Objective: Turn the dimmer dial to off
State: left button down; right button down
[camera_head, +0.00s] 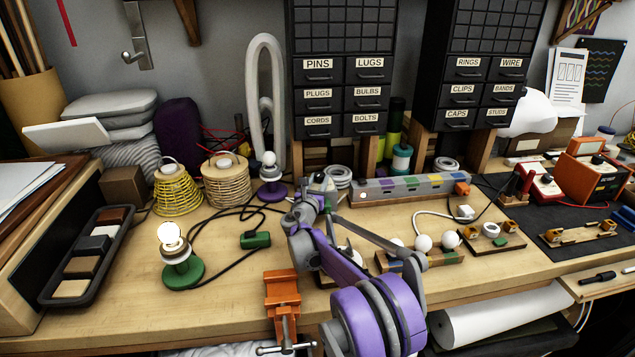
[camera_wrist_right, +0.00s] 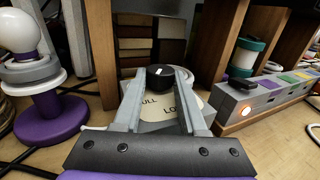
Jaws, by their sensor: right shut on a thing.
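The dimmer dial (camera_wrist_right: 165,77) is a round black knob with a white pointer line, on a pale round base (camera_wrist_right: 185,101) printed with words ending "ULL" and beginning "LO". An off mark does not show. My right gripper (camera_wrist_right: 160,72) is shut on the dial, one finger at each side. In the head view, my right gripper (camera_head: 318,197) reaches over the bench to the dimmer and hides most of it. The bulb (camera_head: 170,235) on the green lamp base (camera_head: 183,273) is lit. My left gripper is not in view.
A purple-based lamp (camera_head: 271,190) stands just left of the dimmer and a grey power strip (camera_head: 411,188) with a lit switch lies to its right. Dark cables cross the bench near a green inline box (camera_head: 255,240). An orange clamp (camera_head: 282,290) grips the front edge.

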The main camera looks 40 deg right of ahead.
dwell(0.3)
jog(key=shift+c, duration=2.3)
grip_release()
jog(key=v, duration=1.1)
jog(key=shift+s+d, duration=0.1)
jog(key=shift+d, duration=0.05)
